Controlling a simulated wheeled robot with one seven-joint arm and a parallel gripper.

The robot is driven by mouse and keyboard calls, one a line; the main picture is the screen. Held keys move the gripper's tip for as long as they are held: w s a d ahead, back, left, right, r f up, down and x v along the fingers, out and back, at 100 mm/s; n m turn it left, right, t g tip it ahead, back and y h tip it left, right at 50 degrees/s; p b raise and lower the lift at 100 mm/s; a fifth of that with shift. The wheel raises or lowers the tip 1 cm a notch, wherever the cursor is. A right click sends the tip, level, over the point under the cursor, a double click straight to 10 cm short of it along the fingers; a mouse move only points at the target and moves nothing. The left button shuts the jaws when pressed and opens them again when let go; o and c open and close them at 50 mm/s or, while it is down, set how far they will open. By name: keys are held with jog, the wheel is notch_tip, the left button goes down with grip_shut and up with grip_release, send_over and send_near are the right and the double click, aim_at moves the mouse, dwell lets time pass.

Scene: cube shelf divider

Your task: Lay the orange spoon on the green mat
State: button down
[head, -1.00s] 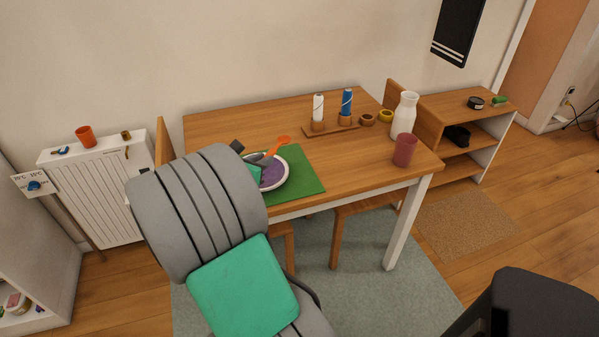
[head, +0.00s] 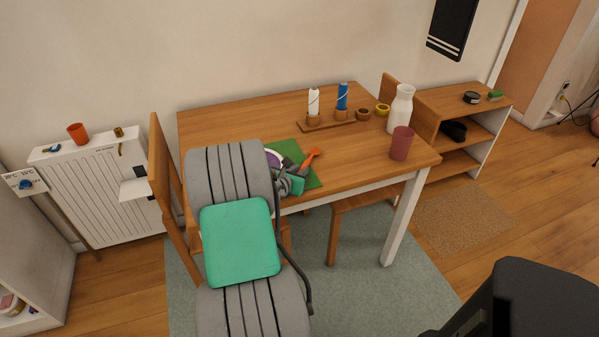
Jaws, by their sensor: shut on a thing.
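The orange spoon (head: 311,157) is at the right side of the green mat (head: 288,148) in the head view, with its bowl end pointing up and right. My gripper (head: 297,174) is shut on the spoon's near end. I cannot tell whether the spoon touches the mat or hangs just above it. The green mat lies on the wooden table near its front edge. My arm hides its left and front parts. A white plate with a purple middle (head: 273,158) shows partly behind my arm, on the mat's left part.
A wooden rack (head: 330,124) with a white and a blue bottle stands at the table's back. A white vase (head: 401,108) and a dark red cup (head: 401,143) stand at the right. The table between mat and cup is clear. A chair (head: 172,190) is at the left.

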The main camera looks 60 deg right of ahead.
jog(key=c, duration=1.8)
grip_release()
jog(key=o, duration=0.5)
jog(key=shift+c, duration=0.2)
